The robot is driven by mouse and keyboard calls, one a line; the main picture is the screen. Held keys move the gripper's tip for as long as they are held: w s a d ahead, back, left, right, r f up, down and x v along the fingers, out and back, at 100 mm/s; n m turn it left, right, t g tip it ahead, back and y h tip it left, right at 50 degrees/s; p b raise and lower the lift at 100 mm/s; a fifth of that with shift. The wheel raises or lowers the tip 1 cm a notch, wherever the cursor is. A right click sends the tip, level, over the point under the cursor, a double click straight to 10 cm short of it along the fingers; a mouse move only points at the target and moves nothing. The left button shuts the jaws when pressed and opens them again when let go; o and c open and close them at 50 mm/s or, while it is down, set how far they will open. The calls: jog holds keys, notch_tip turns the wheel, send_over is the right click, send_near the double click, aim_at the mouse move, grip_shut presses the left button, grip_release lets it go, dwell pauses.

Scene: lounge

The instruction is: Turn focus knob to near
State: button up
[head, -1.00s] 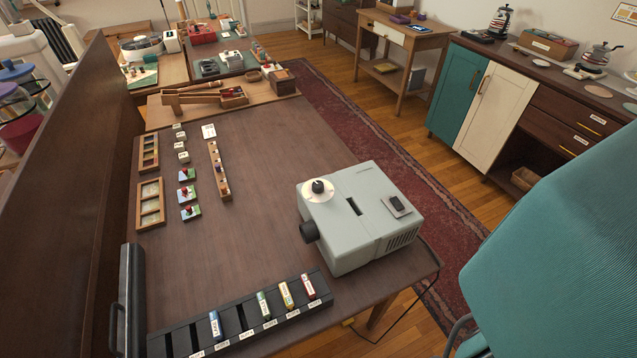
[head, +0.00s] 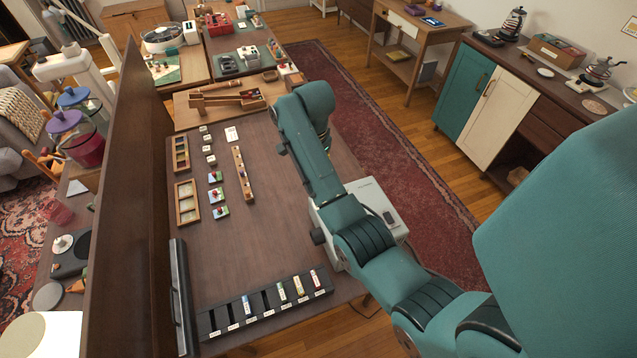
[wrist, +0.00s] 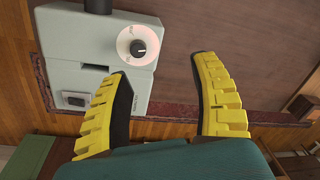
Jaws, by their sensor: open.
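A grey projector (wrist: 80,45) fills the upper left of the wrist view. Its round black knob (wrist: 139,48) sits on a white dial with small lettering I cannot read. In the head view my arm covers much of the projector (head: 372,190), including the knob. My gripper (wrist: 162,68) shows in the wrist view with its two yellow fingers spread and nothing between them. The left fingertip appears just below the dial in the picture, apart from the knob. The right finger is over the brown table. My gripper is hidden in the head view.
A black slotted rack (head: 265,305) with several labelled cartridges lies at the table's near edge. Wooden trays (head: 188,203), small blocks and a wooden strip (head: 243,173) stand on the left. A tall dark panel (head: 135,200) borders the table. The table middle is clear.

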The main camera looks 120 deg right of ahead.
jog(key=s+a+m+y, duration=0.1)
jog(key=s+a+m, duration=0.1)
jog(key=s, duration=0.2)
notch_tip(320, 180, down, 17)
jog(key=b, duration=0.3)
jog(key=shift+w+r, duration=0.1)
jog(key=shift+r, duration=0.1)
grip_shut()
